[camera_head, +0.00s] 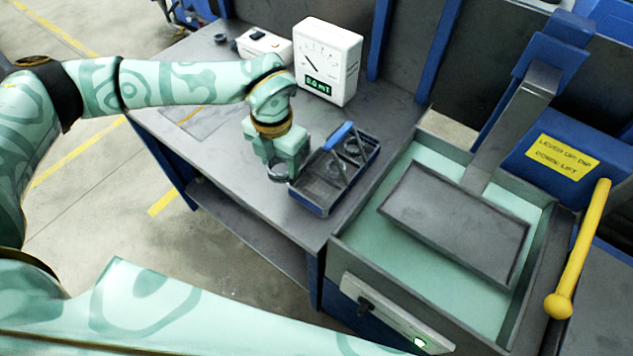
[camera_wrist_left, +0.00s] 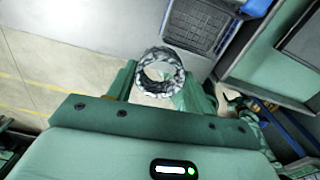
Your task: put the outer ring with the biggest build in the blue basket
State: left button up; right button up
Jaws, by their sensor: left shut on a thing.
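A grey metal ring (camera_head: 278,177) is held by my left gripper (camera_head: 282,164), just left of the basket and over the front edge of the bench. In the left wrist view the ring (camera_wrist_left: 176,66) sits between the two green fingers, with its hole facing the camera. The blue basket (camera_head: 318,207) stands on the bench, with a blue-gripped handle across its middle. Its near compartment looks empty. One or more rings (camera_head: 352,146) lie in its far part. The basket's mesh floor also shows in the left wrist view (camera_wrist_left: 195,28). My right gripper is out of view.
A white gauge (camera_head: 328,60) with a green readout stands behind the basket. A small white box (camera_head: 264,44) and a dark ring (camera_head: 220,38) are at the back left. A wash tank (camera_head: 375,240) with a grey tray (camera_head: 455,222) and yellow lever (camera_head: 580,250) stands right.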

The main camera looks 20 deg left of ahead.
pick_arm(q)
jog(key=b, duration=0.1)
send_over(316, 193)
notch_tip(316, 193, down, 7)
jog(key=shift+s+a+r, duration=0.1)
jog(key=shift+a+r, duration=0.05)
jog(key=f, duration=0.1)
jog(key=f+b, duration=0.1)
jog(key=f, duration=0.1)
jog(key=shift+d+f, duration=0.2)
jog(key=shift+f, duration=0.05)
jog(key=shift+f, duration=0.1)
jog(key=o, duration=0.9)
notch_tip(316, 193, up, 12)
jog(key=p, duration=0.1)
jog(key=shift+p, duration=0.4)
